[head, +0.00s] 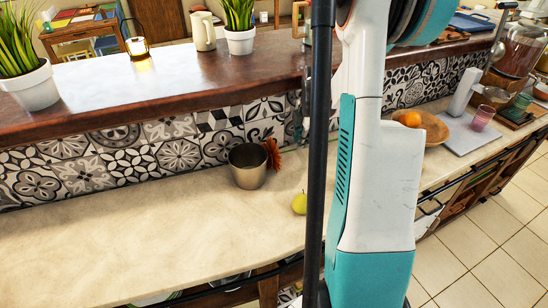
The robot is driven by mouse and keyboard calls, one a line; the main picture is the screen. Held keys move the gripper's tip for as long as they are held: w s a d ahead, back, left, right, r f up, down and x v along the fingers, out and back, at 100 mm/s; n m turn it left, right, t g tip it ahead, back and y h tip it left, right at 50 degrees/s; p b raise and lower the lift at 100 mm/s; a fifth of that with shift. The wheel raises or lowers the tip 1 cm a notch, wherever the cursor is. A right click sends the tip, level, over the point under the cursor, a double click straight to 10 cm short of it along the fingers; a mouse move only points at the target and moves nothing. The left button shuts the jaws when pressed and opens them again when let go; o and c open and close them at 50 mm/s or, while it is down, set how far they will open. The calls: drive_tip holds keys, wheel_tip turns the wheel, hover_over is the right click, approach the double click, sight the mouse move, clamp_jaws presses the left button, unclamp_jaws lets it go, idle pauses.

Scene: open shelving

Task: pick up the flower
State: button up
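An orange-red flower (272,153) shows at the right side of a metal cup-like pot (247,168). Both are on the pale counter, near the patterned tile wall. The flower's petals hang beside the pot's rim, partly hidden by it. I cannot tell whether its stem is inside the pot or behind it. My gripper is not in view. My white and teal arm fills the middle right of the head view, to the right of the flower, and hides part of the counter.
A yellow-green fruit (299,203) lies on the counter, right of the pot. A wooden bowl (435,127) with an orange fruit stands beyond my arm. Potted plants (32,88) and a lantern (137,47) stand on the raised wooden ledge (100,117). The counter's left part is clear.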

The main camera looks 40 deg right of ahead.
drive_tip(key=shift+w+d+f+b, duration=0.15)
drive_tip(key=shift+f+b, duration=0.25)
drive_tip(key=shift+f, duration=0.55)
drive_tip(key=shift+w+d+f+b, duration=0.1)
drive_tip(key=shift+w+f+b, duration=0.3)
drive_tip(key=shift+f, duration=0.6)
drive_tip(key=shift+w+d+f+b, duration=0.1)
drive_tip(key=shift+f+b, duration=0.35)
drive_tip(key=shift+f, duration=0.5)
drive_tip(key=shift+r, duration=0.1)
drive_tip(key=shift+c, duration=0.5)
clamp_jaws()
